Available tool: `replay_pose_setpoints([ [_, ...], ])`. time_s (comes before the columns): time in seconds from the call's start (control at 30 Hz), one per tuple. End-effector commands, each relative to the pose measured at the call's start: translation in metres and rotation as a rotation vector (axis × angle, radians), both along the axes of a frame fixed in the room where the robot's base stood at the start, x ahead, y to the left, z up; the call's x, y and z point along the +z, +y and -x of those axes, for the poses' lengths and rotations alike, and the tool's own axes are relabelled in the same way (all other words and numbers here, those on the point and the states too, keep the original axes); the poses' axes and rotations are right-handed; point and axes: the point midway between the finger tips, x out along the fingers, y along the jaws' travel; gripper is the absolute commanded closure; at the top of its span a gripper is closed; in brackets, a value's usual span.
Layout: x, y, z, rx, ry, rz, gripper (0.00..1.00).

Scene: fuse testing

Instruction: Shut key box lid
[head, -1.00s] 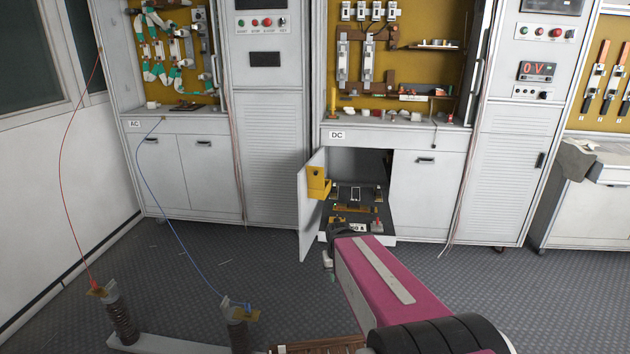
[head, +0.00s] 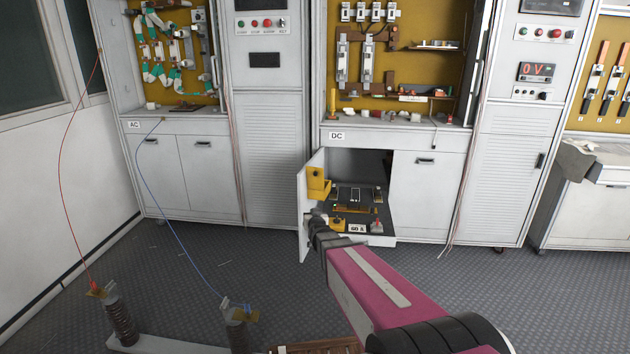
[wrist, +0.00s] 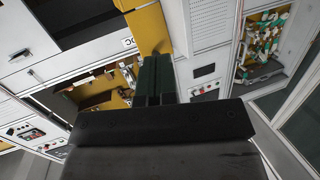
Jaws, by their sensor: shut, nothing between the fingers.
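The yellow key box (head: 317,182) is on the inner face of the open left door of the cabinet marked DC. It is small in the head view, and I cannot tell the exact angle of its lid. My gripper (head: 317,213) is just below the key box, beside the door, and partly hidden by my wrist. In the wrist view, my gripper (wrist: 153,60) shows dark fingers closed together with nothing between them. A yellow surface (wrist: 149,27) of the box lies right beyond the fingertips. I cannot tell whether they touch it.
The open cabinet door (head: 306,228) stands left of my gripper. Inside the cabinet, a dark platform (head: 354,197) holds parts and a 60 A label (head: 358,228). A closed door (head: 420,195) is to the right. The floor (head: 440,280) in front is clear.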

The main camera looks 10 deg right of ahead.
Motion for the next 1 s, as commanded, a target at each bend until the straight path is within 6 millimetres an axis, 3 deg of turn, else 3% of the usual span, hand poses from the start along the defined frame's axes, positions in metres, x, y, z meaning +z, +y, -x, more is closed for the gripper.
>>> replay_pose_setpoints([
  [0.03, 0.006, 0.001, -0.014, -0.02, -0.084, -0.003, 1.0],
  [0.13, 0.022, -0.001, -0.026, -0.063, -0.25, -0.003, 1.0],
  [0.4, 0.051, -0.007, -0.033, -0.163, -0.543, -0.001, 1.0],
  [0.67, 0.058, -0.009, -0.037, -0.181, -0.59, 0.0, 1.0],
  [1.0, 0.078, -0.017, -0.078, -0.18, -0.589, -0.001, 1.0],
])
